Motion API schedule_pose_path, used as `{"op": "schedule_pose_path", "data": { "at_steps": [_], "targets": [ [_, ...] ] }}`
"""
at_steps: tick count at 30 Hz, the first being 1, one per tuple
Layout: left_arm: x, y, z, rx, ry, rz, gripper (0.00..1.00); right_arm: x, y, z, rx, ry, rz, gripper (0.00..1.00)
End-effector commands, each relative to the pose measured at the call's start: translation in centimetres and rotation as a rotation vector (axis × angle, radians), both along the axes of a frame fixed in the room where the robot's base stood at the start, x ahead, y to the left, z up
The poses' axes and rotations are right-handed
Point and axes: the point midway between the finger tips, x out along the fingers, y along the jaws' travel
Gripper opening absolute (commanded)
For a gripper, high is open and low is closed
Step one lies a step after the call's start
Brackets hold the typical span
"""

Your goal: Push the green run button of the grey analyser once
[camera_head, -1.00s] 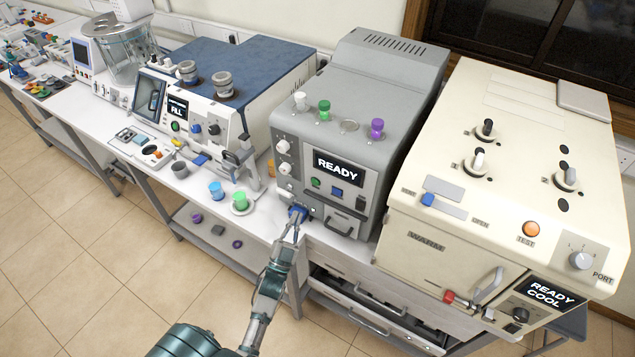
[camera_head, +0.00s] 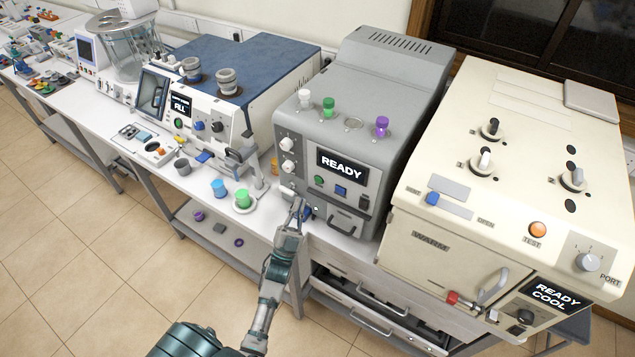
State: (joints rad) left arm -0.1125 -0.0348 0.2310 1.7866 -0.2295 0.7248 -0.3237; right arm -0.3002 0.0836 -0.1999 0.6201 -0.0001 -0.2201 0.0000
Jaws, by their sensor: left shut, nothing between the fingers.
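The grey analyser (camera_head: 385,88) stands on the bench in the middle of the view, its display (camera_head: 341,164) reading READY. Its round green run button (camera_head: 319,181) sits on the front panel below the display, left of a square blue button (camera_head: 341,190). My left gripper (camera_head: 296,207) is shut and empty, in front of the analyser's lower left front. Its tips are below and left of the green button and appear apart from it. A blue part (camera_head: 306,213) at the analyser's lower front shows just beside the fingers. My right gripper is not in view.
A cream machine (camera_head: 510,130) with knobs and an orange TEST button stands close on the right. A blue-topped machine (camera_head: 240,65) stands on the left. A front handle (camera_head: 345,225) projects below the panel.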

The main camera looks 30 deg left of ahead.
Motion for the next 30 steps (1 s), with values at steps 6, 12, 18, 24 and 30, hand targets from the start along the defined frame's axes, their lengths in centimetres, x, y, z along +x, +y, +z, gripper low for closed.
{"op": "schedule_pose_path", "data": {
  "at_steps": [6, 12, 18, 24, 30],
  "targets": [
    [3.2, -0.2, -0.2, 0.001, -0.001, 0.000, 0.00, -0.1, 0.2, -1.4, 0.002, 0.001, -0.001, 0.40],
    [5.1, -0.4, -0.2, 0.000, -0.001, 0.000, 0.00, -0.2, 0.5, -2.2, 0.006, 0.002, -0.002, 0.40],
    [5.9, -0.5, 0.0, 0.001, 0.001, -0.001, 0.00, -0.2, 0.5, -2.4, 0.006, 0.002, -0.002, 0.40],
    [5.9, -0.5, 0.0, 0.001, 0.001, -0.001, 0.00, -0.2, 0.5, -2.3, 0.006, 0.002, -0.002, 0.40],
    [5.9, -0.5, 0.0, 0.001, 0.001, -0.001, 0.00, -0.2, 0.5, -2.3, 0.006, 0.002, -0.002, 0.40]
  ]
}}
